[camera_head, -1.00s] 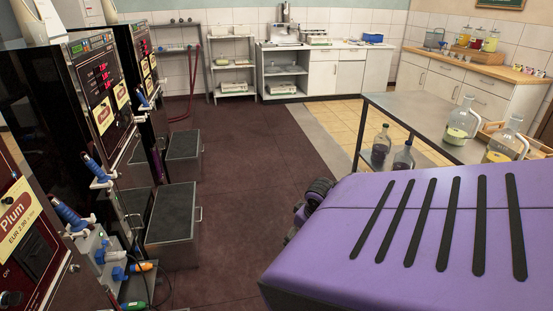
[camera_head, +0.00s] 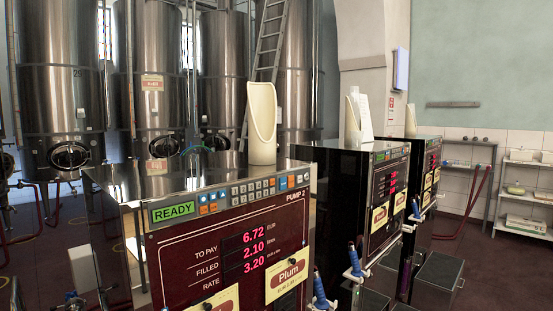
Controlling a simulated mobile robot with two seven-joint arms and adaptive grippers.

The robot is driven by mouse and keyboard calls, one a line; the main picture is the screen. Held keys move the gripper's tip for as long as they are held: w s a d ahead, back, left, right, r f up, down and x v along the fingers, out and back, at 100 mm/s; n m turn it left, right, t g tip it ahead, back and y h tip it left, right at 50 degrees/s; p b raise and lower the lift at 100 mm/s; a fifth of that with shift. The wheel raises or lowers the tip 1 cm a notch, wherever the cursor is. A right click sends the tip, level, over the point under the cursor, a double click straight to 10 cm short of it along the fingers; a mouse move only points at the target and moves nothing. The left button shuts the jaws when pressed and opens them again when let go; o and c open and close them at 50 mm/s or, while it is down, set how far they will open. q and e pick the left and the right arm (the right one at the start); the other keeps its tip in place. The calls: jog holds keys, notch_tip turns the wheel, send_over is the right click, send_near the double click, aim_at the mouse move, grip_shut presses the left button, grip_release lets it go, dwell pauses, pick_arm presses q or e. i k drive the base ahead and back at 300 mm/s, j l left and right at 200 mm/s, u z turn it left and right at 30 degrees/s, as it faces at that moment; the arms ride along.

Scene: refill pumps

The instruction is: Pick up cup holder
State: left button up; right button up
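A cream cup holder (camera_head: 262,125), tall with a scooped-out open front, stands upright on top of the nearest pump (camera_head: 222,225). That pump is marked PUMP 2, and its green display reads READY. A second cream holder (camera_head: 352,122) with a white sheet or card in it stands on the pump behind. A third cream holder (camera_head: 410,122) stands on the farthest pump. Neither of my grippers is in view.
The nearest pump shows 6.72, 2.10 and 3.20 and has a Plum label (camera_head: 288,281). Blue-handled nozzles (camera_head: 355,260) hang on the pump sides. Large steel tanks (camera_head: 150,80) and a ladder (camera_head: 269,40) stand behind. Shelves (camera_head: 525,195) are at the right.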

aim_at(262, 97)
jog(key=i+l, duration=0.15)
jog(key=l, duration=0.2)
jog(key=i+l, duration=0.1)
jog(key=l, duration=0.25)
jog(key=i+l, duration=0.15)
jog(key=l, duration=0.2)
jog(key=i+l, duration=0.15)
jog(key=l, duration=0.2)
jog(key=i+l, duration=0.1)
jog(key=l, duration=0.25)
jog(key=i+l+u, duration=0.1)
jog(key=l, duration=0.25)
jog(key=i, duration=0.05)
